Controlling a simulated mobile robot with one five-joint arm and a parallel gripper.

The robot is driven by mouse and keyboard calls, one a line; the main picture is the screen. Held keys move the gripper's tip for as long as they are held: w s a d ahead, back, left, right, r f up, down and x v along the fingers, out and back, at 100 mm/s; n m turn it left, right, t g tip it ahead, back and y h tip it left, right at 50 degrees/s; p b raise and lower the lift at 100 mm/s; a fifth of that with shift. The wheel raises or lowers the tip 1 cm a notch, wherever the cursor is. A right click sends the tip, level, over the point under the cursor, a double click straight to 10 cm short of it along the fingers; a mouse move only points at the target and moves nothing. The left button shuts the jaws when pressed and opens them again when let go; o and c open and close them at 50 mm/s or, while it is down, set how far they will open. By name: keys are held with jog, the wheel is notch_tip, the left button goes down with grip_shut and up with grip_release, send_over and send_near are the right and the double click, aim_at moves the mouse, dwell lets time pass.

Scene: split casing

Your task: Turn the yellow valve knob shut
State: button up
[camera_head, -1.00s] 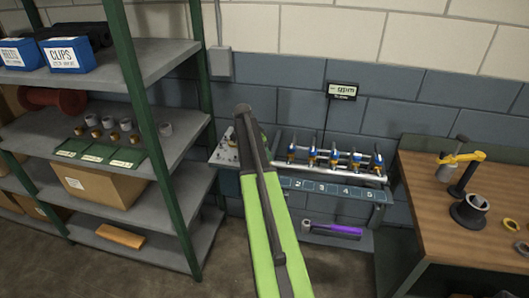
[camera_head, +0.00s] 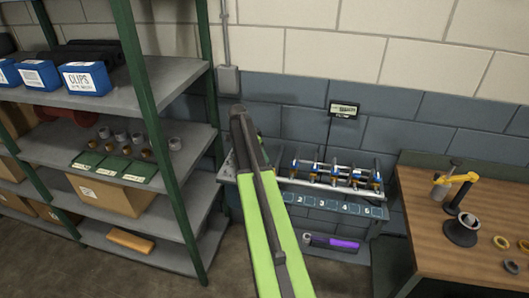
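A manifold rail (camera_head: 292,181) with a row of several blue-and-brass valve fittings (camera_head: 334,172) stands on a grey stand against the wall. A numbered strip (camera_head: 316,202) runs along its front. The fittings are small, and I cannot make out which part is a yellow valve knob. My green arm rises through the middle of the picture and covers the stand's left part. My gripper does not show; the arm's dark upper joint hides what lies beyond it.
A shelf rack with a green post (camera_head: 160,130) stands at left, holding blue boxes (camera_head: 86,78) and a cardboard box (camera_head: 112,197). A wooden workbench (camera_head: 425,215) at right carries a yellow-armed tool (camera_head: 458,178) and a dark holder (camera_head: 461,230). A purple cylinder (camera_head: 344,244) lies under the manifold.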

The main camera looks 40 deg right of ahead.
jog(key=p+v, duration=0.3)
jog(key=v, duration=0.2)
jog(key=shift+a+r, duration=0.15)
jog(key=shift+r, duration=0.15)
